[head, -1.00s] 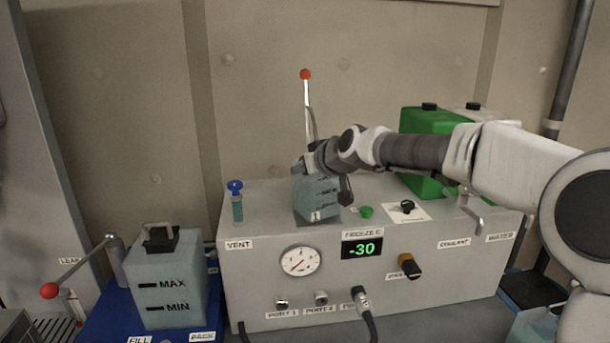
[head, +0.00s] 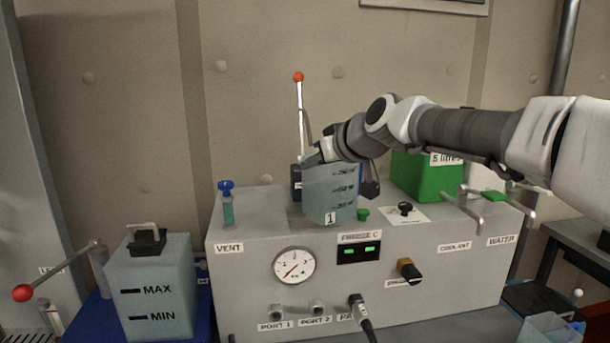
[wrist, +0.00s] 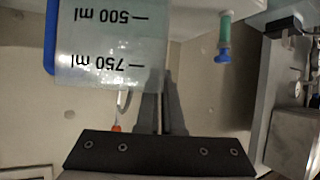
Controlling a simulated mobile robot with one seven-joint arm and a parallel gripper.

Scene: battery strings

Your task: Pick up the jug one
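The jug one (head: 322,193) is a translucent pale-blue container with a "1" label and dark level marks. In the head view it is at the top of the grey console, near the front edge. It looks slightly tilted and raised, though its underside is hard to judge. In the wrist view the jug (wrist: 108,48) is upside down in the picture, showing 500 ml and 750 ml marks and a blue handle. My gripper (head: 318,156) is at its upper rim. The narrow fingers (wrist: 160,112) are close together at the jug's edge and look shut on it.
The grey console (head: 250,300) has a gauge, ports and knobs. A blue-capped vial (head: 227,205) stands left of the jug, and a red-knobbed lever (head: 299,95) rises behind. A green container (head: 425,178) and taps are right. A MAX/MIN tank (head: 155,290) stands at lower left.

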